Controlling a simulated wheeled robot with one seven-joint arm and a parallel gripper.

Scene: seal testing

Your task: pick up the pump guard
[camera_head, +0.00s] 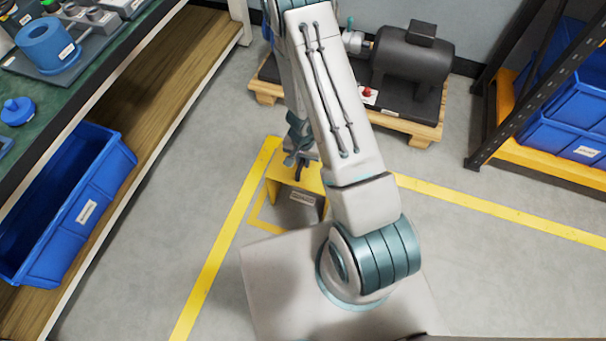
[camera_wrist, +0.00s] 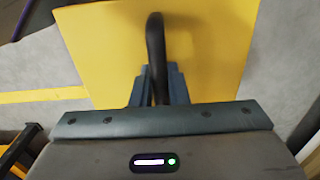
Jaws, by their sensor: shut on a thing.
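The pump guard (camera_head: 312,183) is a yellow box-like cover with a black handle on top and a small label on its front. It is below my arm in the head view, partly hidden by it. My gripper (camera_head: 300,158) is over its top and shut on the black handle. In the wrist view, the guard's yellow top (camera_wrist: 208,50) fills the upper middle, and the black handle (camera_wrist: 155,45) runs between the fingers of my gripper (camera_wrist: 160,88). I cannot tell whether the guard touches the floor.
A dark motor (camera_head: 412,55) stands on a wooden pallet (camera_head: 425,130) behind. A workbench with a blue bin (camera_head: 95,200) on its shelf is at left. A rack (camera_head: 535,155) with blue bins is at right. Yellow lines (camera_head: 215,255) mark the open grey floor.

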